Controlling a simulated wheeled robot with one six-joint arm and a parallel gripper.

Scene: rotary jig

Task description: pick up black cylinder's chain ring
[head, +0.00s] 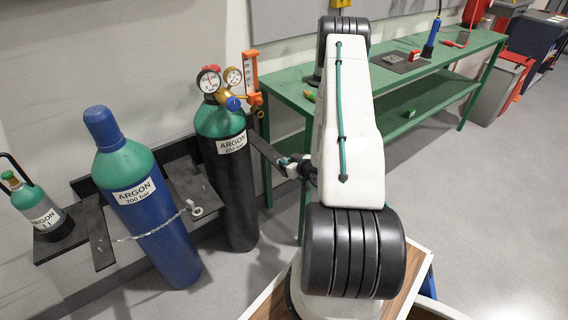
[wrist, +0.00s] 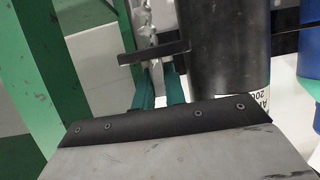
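The black cylinder (head: 235,190) has a green shoulder and an ARGON label and stands upright against the wall rack; it also shows in the wrist view (wrist: 225,50). A pale metal chain (wrist: 146,22) hangs just left of it in the wrist view, beside a dark rack bar (wrist: 150,54). I cannot make out the ring at its end.
A tilted blue cylinder (head: 155,225) has a chain (head: 160,229) across it, with a pale ring (head: 196,209) at the right end. A small cylinder (head: 40,212) stands at far left. A regulator (head: 222,88) tops the black cylinder. A green table (head: 440,62) stands close on the right.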

